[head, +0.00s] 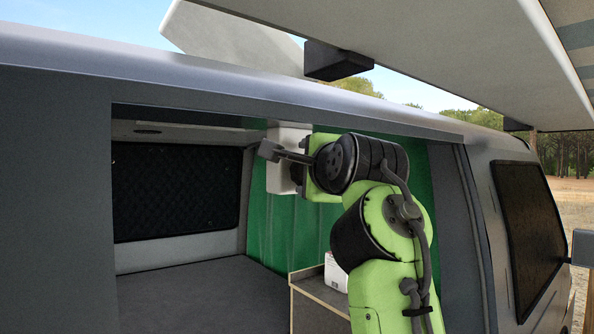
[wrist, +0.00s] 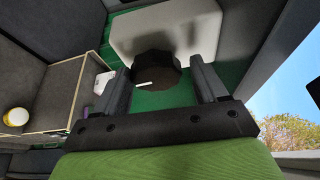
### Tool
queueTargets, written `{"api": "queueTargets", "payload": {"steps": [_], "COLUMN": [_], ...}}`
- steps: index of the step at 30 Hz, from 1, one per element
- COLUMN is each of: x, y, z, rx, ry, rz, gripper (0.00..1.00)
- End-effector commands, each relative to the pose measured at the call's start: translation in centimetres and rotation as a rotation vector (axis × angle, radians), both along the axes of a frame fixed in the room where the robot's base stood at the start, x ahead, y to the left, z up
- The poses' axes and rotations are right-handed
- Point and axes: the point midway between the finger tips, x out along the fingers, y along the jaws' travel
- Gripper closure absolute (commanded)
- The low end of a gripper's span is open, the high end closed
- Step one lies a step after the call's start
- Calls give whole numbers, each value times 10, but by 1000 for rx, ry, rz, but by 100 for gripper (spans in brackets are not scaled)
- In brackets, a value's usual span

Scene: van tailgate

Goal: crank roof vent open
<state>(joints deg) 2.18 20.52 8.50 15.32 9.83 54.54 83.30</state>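A dark, many-sided knob (wrist: 157,72) with a white mark on it is in the wrist view, in front of a white housing (wrist: 190,28). My gripper (wrist: 159,67) is open, with one grey finger on each side of the knob. A gap shows on the right; I cannot tell whether the left finger touches. In the head view, my gripper (head: 268,150) reaches into the van beside the white housing (head: 287,137), and the knob is hidden. A pale panel (head: 225,38), apparently the vent lid, stands tilted above the roof (head: 130,58).
A wooden-edged cabinet (head: 307,285) bears a white item (head: 336,273) below my arm. A green wall (head: 283,225) lies behind the gripper. The door opening's top edge (head: 200,97) runs above my arm. The van floor (head: 200,290) at left is clear.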

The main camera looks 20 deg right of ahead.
Motion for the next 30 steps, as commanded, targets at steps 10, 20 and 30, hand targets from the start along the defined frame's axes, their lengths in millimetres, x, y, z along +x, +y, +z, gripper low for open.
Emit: {"api": "queueTargets", "payload": {"steps": [10, 20, 30], "x": [1, -63, -131], "y": [-1, 6, 13], "z": [-2, -3, 0], "rx": [1, -2, -3], "ry": [6, 2, -1], "rz": [-2, 1, -2], "gripper": [14, 14, 14]}}
